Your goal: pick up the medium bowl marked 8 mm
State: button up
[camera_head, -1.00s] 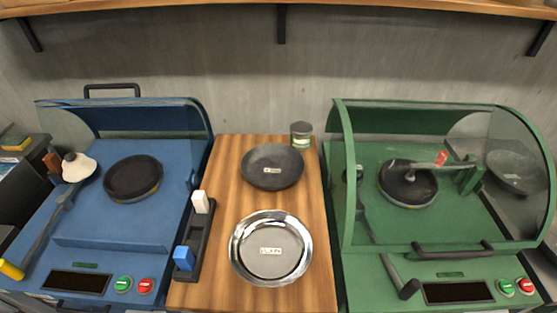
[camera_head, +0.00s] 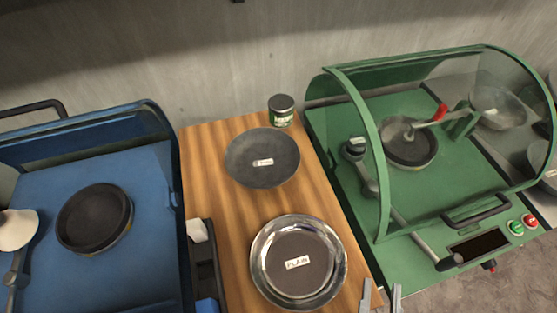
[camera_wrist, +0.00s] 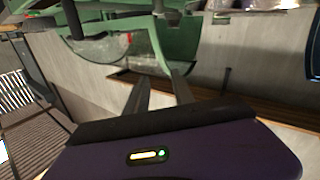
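A dark grey bowl (camera_head: 262,158) stands on the wooden counter in the head view. Its white label is too small to read surely. A shiny metal bowl (camera_head: 335,262) in front of it has a label reading PLAIN. My gripper (camera_head: 380,296) shows at the bottom edge of the head view, right of the metal bowl and well apart from the dark bowl. In the wrist view, my gripper (camera_wrist: 160,92) has its two fingers apart with nothing between them. No bowl on the counter shows clearly in the wrist view.
A blue machine (camera_head: 150,190) stands at left and a green machine (camera_head: 330,165) with a curved clear cover at right. A small dark can (camera_head: 281,111) stands behind the dark bowl. More grey bowls (camera_head: 497,107) show at far right. A block holder (camera_head: 205,262) lies left of the metal bowl.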

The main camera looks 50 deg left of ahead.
jog(key=w+a+r+n+g+y, duration=0.1)
jog(key=w+a+n+g, duration=0.2)
jog(key=a, duration=1.3)
jog(key=w+a+n+g+y, duration=0.1)
jog(key=w+a+n+g, duration=0.2)
jog(key=a, duration=1.2)
jog(key=s+a+r+n+g+h, duration=0.15)
jog(key=s+a+n+h, duration=0.35)
jog(key=a, duration=0.8)
jog(key=n+g+h, duration=0.1)
jog(key=g+h, duration=0.1)
jog(key=h, duration=0.3)
send_near(236, 179)
jog(key=x, duration=0.3)
jog(key=shift+p+x, duration=0.8)
jog(key=shift+x, duration=2.75)
jog(key=shift+a, duration=0.1)
grip_shut()
jog(key=shift+s, duration=0.1)
